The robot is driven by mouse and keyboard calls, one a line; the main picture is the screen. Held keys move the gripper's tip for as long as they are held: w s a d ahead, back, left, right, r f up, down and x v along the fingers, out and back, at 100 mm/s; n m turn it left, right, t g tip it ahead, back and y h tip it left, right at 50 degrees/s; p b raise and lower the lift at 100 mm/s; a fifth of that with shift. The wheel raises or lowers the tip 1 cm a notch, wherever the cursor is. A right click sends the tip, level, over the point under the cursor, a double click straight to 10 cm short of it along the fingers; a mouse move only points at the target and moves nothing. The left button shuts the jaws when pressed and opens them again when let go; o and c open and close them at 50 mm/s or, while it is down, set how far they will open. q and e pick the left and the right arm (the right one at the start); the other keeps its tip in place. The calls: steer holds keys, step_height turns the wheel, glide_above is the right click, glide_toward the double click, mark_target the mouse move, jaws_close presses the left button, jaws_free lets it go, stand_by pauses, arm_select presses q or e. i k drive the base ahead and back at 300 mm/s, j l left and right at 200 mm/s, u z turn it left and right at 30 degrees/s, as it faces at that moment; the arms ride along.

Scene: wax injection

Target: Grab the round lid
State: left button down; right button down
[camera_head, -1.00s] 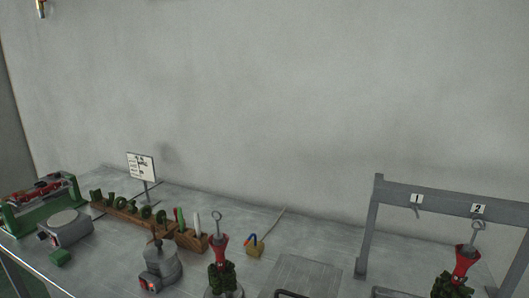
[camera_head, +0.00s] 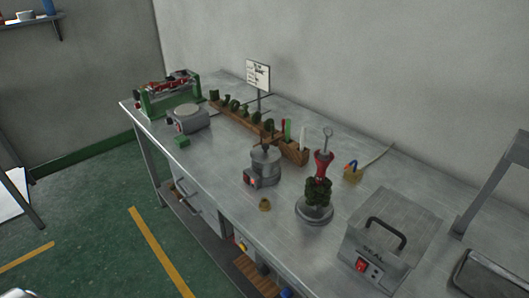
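A small round grey pot (camera_head: 263,174) with a red switch on its front stands mid-bench. Its round top (camera_head: 266,156), which looks like a lid, sits on it with a dark upright piece at the centre. I cannot tell for sure whether that top is a separate lid.
On the metal bench (camera_head: 225,180) stand a green machine (camera_head: 168,97), a grey round-topped device (camera_head: 188,119), a wooden rack (camera_head: 240,126), and a sign (camera_head: 258,75). A red-and-green wax tree (camera_head: 320,185) stands right of the pot. A square grey "SEAL" box (camera_head: 385,235) with a handle is at right. Floor at left is open.

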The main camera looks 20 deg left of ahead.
mark_target(264, 153)
steer(key=j+u, duration=0.1)
steer(key=j, duration=0.55)
steer(key=j+u, duration=0.15)
steer(key=j, duration=0.5)
steer(key=i+j+u, duration=0.1)
steer(key=j, duration=0.55)
